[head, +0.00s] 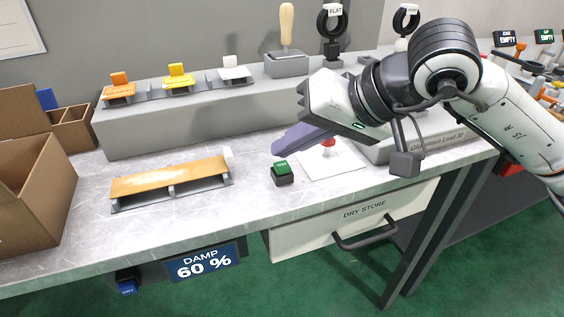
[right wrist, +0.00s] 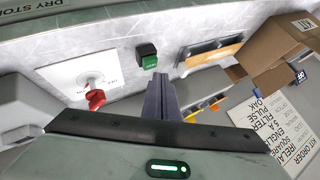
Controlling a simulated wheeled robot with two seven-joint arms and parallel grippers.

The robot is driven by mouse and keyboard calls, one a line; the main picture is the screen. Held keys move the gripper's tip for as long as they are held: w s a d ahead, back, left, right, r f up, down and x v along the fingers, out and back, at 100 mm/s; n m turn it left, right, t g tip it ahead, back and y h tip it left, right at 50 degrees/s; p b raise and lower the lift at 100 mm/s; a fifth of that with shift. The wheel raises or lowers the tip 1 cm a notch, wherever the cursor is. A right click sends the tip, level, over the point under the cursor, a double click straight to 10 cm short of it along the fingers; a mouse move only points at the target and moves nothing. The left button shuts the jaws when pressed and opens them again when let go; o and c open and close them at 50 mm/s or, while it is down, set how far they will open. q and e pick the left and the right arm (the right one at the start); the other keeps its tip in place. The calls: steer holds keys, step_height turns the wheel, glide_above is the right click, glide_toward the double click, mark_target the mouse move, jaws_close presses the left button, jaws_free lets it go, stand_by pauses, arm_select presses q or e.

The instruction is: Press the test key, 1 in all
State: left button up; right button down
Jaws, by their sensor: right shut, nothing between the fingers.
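A small black block with a green top, which looks like the test key (head: 282,173), stands on the grey worktop near its front edge. Its lettering is too small to read. My right gripper (head: 280,146) is shut and empty, its purple-grey fingers pointing left, a little above and behind the key in the head view. In the right wrist view the green key (right wrist: 149,62) lies just beyond the shut fingertips (right wrist: 157,82), with a visible gap. My left gripper is not in view.
A red knob (right wrist: 95,99) on a white plate (head: 337,164) stands right of the key, partly behind my fingers. An orange-topped rack (head: 170,182) lies to the left, near a cardboard box (head: 38,190). A DRY STORE drawer (head: 300,237) and a DAMP 60 % display (head: 204,263) sit below.

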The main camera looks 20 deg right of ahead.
mark_target(289, 168)
steer(key=shift+r+p, duration=0.3)
steer(key=shift+r, duration=0.25)
steer(key=shift+r+p, duration=1.2)
steer(key=shift+r, duration=0.8)
steer(key=shift+f, duration=0.1)
